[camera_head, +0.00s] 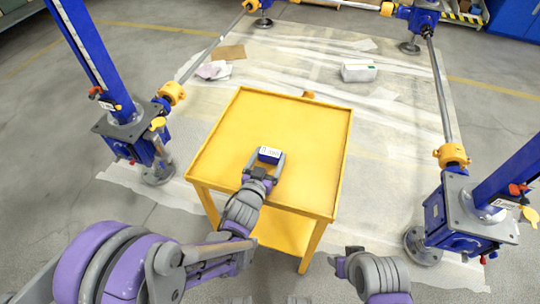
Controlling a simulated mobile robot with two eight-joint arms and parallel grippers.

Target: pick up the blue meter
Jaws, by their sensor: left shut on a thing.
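The blue meter (269,154) is a small blue block with a white display face, over the front middle part of the yellow cart top (270,113). My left gripper (265,166) is shut on the meter, with one finger on each side of it. I cannot tell whether the meter touches the cart top or is slightly above it. My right gripper (345,258) is low at the right of the cart, away from the meter. Its fingers are too unclear to tell their state.
Blue screw jacks stand left (139,136) and right (465,217) of the cart, joined by metal shafts with yellow couplings. A small orange-brown object (309,95) is at the cart's far edge. A white box (359,71) and papers (213,70) lie on the sheeted floor behind.

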